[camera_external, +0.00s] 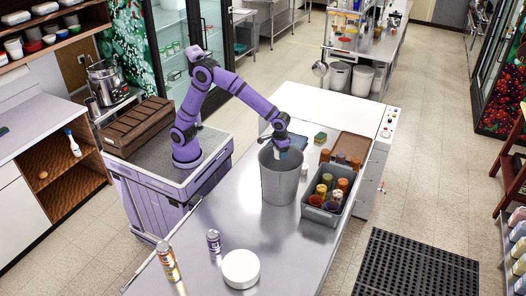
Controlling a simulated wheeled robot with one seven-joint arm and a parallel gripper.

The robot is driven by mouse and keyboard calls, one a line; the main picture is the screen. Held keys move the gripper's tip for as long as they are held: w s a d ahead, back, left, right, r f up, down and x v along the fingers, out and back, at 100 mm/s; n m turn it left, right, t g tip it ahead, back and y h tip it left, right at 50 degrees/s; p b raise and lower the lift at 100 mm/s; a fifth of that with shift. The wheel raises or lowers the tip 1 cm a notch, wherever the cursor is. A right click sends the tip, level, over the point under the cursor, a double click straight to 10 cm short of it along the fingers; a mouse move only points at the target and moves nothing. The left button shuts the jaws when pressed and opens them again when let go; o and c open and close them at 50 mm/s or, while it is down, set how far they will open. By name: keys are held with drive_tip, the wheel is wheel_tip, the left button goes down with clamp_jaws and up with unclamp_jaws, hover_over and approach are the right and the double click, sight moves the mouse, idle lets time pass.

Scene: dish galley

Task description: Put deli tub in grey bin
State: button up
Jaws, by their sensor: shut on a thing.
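A tall round grey bin (281,187) stands on the steel counter, its open top facing up. My gripper (281,152) points down at the bin's mouth, near the far rim. It is shut on a small pale thing (282,155), which I take to be the deli tub; the fingers hide most of it. The held thing appears at or just inside the bin's opening; its exact height is hard to tell. The bin's inside floor is hidden.
A rectangular grey container (321,216) with several jars stands right of the bin. A brown tray (351,146) and a green-yellow sponge (320,138) lie behind. A white round thing (240,268) and cans (213,241) stand at the counter's near end. The counter (222,205) left of the bin is clear.

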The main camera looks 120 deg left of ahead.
drive_tip(key=a+f+n, duration=0.1)
drive_tip(key=a, duration=0.6)
drive_tip(key=f, duration=2.8)
drive_tip(key=shift+s+d, duration=0.25)
drive_tip(key=shift+d, duration=0.05)
drive_tip(key=shift+f, duration=0.15)
drive_tip(key=o, duration=1)
drive_tip(key=shift+c, duration=0.2)
wheel_tip(320, 180, up, 12)
